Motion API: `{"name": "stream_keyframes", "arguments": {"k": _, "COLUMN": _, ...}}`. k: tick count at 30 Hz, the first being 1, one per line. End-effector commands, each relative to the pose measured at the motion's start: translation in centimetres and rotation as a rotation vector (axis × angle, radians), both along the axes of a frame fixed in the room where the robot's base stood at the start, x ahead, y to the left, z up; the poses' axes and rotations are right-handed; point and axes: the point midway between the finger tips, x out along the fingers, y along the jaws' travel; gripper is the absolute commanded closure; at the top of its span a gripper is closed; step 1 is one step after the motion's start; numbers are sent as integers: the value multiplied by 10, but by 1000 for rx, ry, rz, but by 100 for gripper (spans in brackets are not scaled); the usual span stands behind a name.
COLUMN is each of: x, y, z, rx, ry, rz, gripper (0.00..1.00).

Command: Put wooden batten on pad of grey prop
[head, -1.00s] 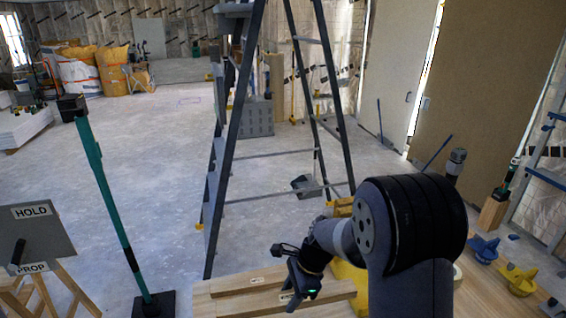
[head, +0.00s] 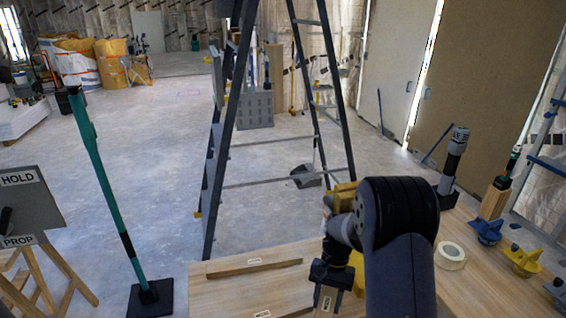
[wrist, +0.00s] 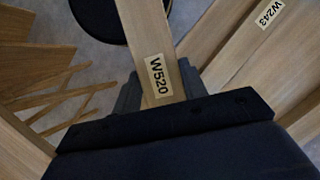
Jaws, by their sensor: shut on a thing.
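My gripper (head: 327,287) is shut on a wooden batten labelled W520 (head: 325,305), above the near part of the workbench. In the wrist view the held batten (wrist: 157,72) runs up and away between the jaws. Another batten, labelled W243 (wrist: 262,25), lies to its right there. A teal prop (head: 108,189) stands upright on a black floor plate at left, with a dark pad (head: 76,98) on top. A grey-and-black upright object (head: 455,158) stands at right; I cannot tell whether it is the grey prop.
A batten (head: 250,268) lies on the workbench (head: 215,296), with another labelled piece at the lower edge. A HOLD/PROP board (head: 38,208) stands at left. A stepladder (head: 232,130) stands behind the bench. Tape (head: 451,256) and yellow and blue fittings lie at right.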

Motion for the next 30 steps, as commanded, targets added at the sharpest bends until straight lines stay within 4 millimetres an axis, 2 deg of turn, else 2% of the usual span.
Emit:
{"name": "stream_keyframes", "arguments": {"k": 1, "x": 0, "y": -8, "z": -13, "rx": 0, "ry": 0, "rz": 69, "gripper": 93}}
{"name": "stream_keyframes", "arguments": {"k": 3, "x": 0, "y": -17, "z": -22, "rx": 0, "ry": 1, "rz": 158, "gripper": 93}}
{"name": "stream_keyframes", "arguments": {"k": 9, "x": 0, "y": -34, "z": -34, "rx": 1, "ry": -2, "rz": 309, "gripper": 93}}
{"name": "stream_keyframes", "arguments": {"k": 30, "x": 0, "y": -36, "z": -35, "rx": 1, "ry": -2, "rz": 333, "gripper": 93}}
